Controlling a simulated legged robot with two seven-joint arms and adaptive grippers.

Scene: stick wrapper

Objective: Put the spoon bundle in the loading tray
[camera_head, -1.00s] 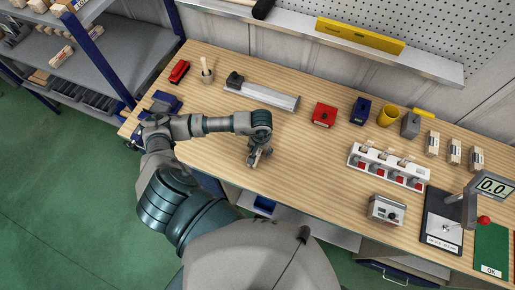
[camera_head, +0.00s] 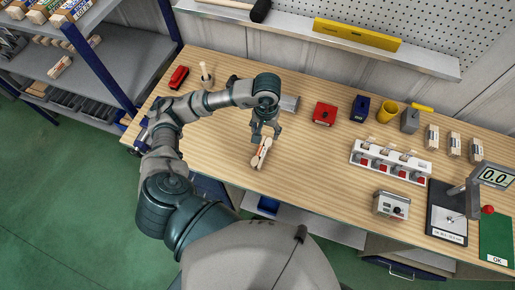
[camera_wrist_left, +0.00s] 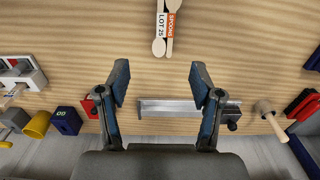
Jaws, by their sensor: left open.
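The spoon bundle (camera_head: 262,153), pale wooden spoons with a white and orange label, lies on the bench near its front edge. It also shows at the top of the left wrist view (camera_wrist_left: 167,25). My left gripper (camera_head: 264,134) is open and empty, just behind the bundle's far end in the head view. In the left wrist view its spread fingers (camera_wrist_left: 158,75) have the bundle beyond their tips, not between them. A long silver channel (camera_wrist_left: 180,107) with a black knob looks like the loading tray; my arm hides much of it in the head view (camera_head: 289,103). My right gripper is not in view.
A white slotted holder (camera_head: 391,160), a red box (camera_head: 325,114), a blue box (camera_head: 361,107) and a yellow cup (camera_head: 388,115) stand to the right. A scale (camera_head: 447,215) is at far right. Bench around the bundle is clear.

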